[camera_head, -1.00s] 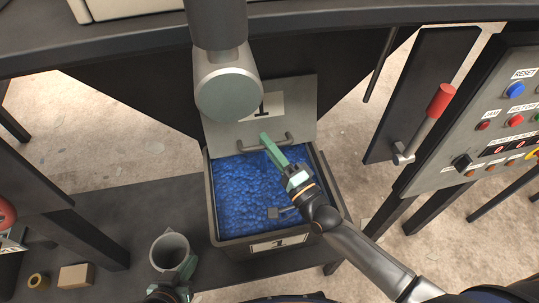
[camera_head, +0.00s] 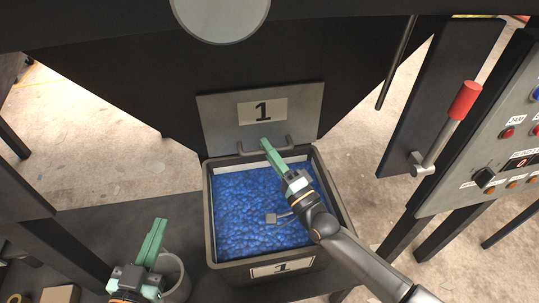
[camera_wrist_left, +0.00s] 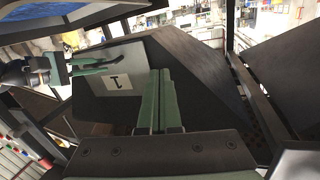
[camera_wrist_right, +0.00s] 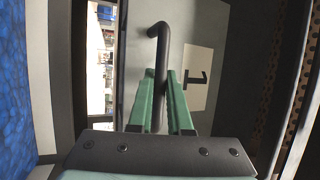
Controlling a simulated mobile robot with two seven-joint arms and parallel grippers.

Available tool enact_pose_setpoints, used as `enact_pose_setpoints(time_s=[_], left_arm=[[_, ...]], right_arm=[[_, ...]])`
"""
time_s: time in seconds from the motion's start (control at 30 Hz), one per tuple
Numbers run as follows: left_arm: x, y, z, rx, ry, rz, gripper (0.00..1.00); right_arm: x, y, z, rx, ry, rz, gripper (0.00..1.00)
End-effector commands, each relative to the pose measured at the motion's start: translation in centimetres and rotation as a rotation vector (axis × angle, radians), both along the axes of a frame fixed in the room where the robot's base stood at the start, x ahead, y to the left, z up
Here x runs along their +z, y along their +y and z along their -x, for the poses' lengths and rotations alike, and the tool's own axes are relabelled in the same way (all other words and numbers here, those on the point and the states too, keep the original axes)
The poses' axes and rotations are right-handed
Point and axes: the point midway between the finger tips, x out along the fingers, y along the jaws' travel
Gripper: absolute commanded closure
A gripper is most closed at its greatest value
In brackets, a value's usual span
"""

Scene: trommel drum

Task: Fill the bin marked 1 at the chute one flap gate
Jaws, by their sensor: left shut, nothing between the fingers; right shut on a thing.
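The bin marked 1 (camera_head: 209,225) stands below the chute, filled over its visible inside with small blue pieces (camera_head: 245,215). The grey flap gate (camera_head: 222,112), with a "1" label, hangs at the bin's back edge and also shows in the right wrist view (camera_wrist_right: 225,30). My right gripper (camera_head: 264,143) is shut on the flap's bar handle (camera_wrist_right: 161,50). The arm reaches across the bin's right side and hides part of the pieces. My left gripper (camera_head: 158,224) is shut and empty, left of the bin; in the left wrist view its fingers (camera_wrist_left: 160,85) touch nothing.
A grey cup (camera_head: 176,275) stands behind my left gripper, partly hidden. A tan block (camera_head: 60,294) lies at the lower left. A red-handled lever (camera_head: 465,100) and a button panel (camera_head: 500,150) stand at the right. Dark frame legs flank the bin.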

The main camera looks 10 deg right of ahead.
Motion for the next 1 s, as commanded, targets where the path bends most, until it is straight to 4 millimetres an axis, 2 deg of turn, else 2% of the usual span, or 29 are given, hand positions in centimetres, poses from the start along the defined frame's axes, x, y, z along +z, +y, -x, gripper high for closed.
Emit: enact_pose_setpoints(time_s=[0.1, 0.3, 0.8, 0.83, 0.93, 1.0], left_arm=[[1.4, -0.1, -0.2, -0.006, -0.058, 0.0, 1.0], [2.8, -0.1, -0.2, -0.013, -0.116, 0.001, 1.0], [3.3, -0.2, -0.2, -0.014, -0.136, 0.001, 1.0], [3.3, -0.2, -0.2, -0.014, -0.136, 0.001, 1.0], [3.3, -0.2, -0.2, -0.014, -0.136, 0.001, 1.0], [3.3, -0.2, -0.2, -0.014, -0.136, 0.001, 1.0]], right_arm=[[-0.3, -0.1, -0.4, -0.001, 0.001, 0.0, 1.0], [-0.3, -0.1, -0.7, -0.001, 0.001, 0.0, 1.0], [-0.3, -0.1, -0.9, -0.002, 0.002, 0.0, 1.0], [-0.3, -0.1, -0.9, -0.002, 0.002, 0.0, 0.82], [-0.3, -0.1, -0.9, -0.002, 0.002, 0.0, 0.7], [-0.3, -0.1, -0.9, -0.001, 0.001, 0.0, 0.7]])
